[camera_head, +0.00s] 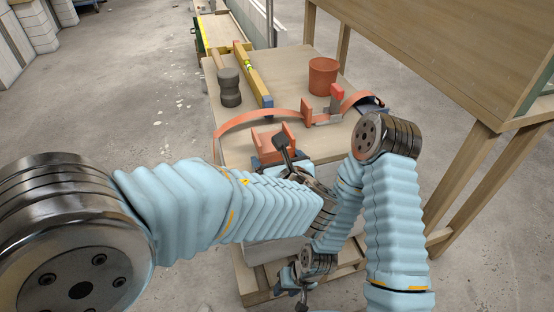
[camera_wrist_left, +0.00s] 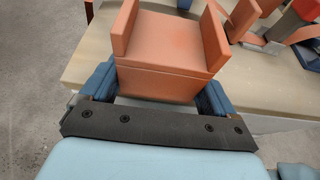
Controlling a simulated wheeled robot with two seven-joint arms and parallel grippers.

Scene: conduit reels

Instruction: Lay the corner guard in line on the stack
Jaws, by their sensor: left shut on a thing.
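My left gripper (camera_head: 280,157) is over the near part of the work table (camera_head: 225,97). In the left wrist view its blue fingers (camera_wrist_left: 158,88) are shut on an orange channel-shaped piece (camera_wrist_left: 165,45) with two upright side walls. It shows partly in the head view (camera_head: 289,133), behind my wrist. I cannot tell whether it is the corner guard or whether it touches the table. Another orange bracket (camera_head: 308,113), with grey and red parts, stands farther right along a curved orange strip (camera_head: 240,121). My right gripper (camera_head: 291,280) hangs low by the table's lower frame; its jaws are unclear.
An orange-red pot (camera_head: 323,76) stands at the back right. A large wooden bench (camera_head: 450,50) closes off the right. Open concrete floor lies to the left.

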